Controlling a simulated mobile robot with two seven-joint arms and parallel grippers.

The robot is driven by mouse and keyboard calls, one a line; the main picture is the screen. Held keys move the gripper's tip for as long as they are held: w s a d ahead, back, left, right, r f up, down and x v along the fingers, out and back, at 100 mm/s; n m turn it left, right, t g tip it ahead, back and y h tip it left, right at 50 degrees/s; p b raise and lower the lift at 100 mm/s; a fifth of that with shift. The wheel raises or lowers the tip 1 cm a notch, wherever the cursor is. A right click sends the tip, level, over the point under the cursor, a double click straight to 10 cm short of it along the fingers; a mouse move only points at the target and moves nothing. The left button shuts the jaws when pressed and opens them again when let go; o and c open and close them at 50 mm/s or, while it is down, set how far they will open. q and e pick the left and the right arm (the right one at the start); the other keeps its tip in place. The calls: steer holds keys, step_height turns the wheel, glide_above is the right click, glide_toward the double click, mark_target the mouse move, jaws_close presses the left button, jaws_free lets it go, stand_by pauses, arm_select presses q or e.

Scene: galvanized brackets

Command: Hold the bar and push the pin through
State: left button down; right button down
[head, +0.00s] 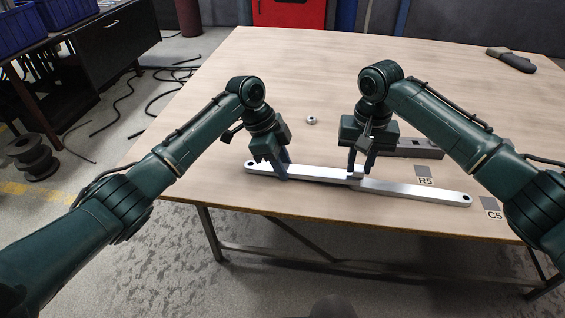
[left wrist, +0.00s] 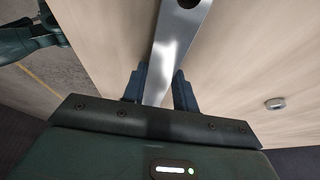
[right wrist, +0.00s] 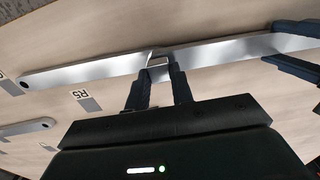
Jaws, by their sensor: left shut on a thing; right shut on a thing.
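A long silver bar (head: 315,173) lies across the table near its front edge. A second silver length (head: 420,192), with a hole at its right end, continues it to the right, meeting it under my right gripper. My left gripper (head: 283,172) is shut around the left bar near its holed end; the bar runs between its fingers in the left wrist view (left wrist: 165,85). My right gripper (head: 361,172) is shut at the joint on a small silver piece (right wrist: 158,66). I cannot tell whether this piece is the pin or part of a bar. No separate pin shows clearly.
A small round metal part (head: 311,120) lies behind the bars. A grey metal piece (head: 425,149) lies behind my right gripper. Marked patches R5 (head: 425,182) and C5 (head: 494,213) are at the right. A dark object (head: 512,59) lies far right. The table's middle back is clear.

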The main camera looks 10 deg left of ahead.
steer(key=shift+f, duration=0.15)
steer(key=c, duration=1.1)
jaws_free()
steer(key=shift+c, duration=0.2)
steer(key=shift+r, duration=3.05)
arm_select(q)
steer(key=c, duration=1)
jaws_free()
